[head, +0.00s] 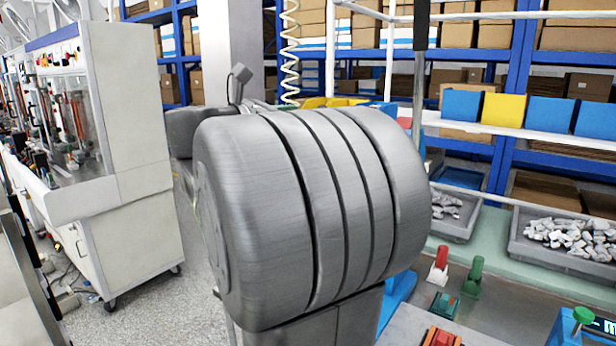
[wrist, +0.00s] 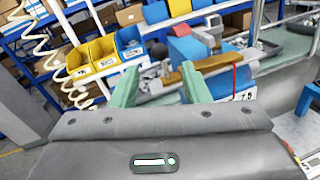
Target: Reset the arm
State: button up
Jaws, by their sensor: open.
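My gripper (wrist: 161,72) shows in the wrist view as two pale green fingers, spread apart with a gap between them. I see nothing held between the fingers. Behind them are a blue block (wrist: 187,50) and a brown bar, and I cannot tell their distance from the fingertips. In the head view my grey arm (head: 315,205) fills the middle of the picture, close to the camera. My gripper does not show there, and the arm covers part of the bench.
Blue shelving (head: 520,80) stands behind. A white machine (head: 125,150) is left, with open floor between.

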jog(key=p+x, duration=0.1)
jog(key=x, duration=0.7)
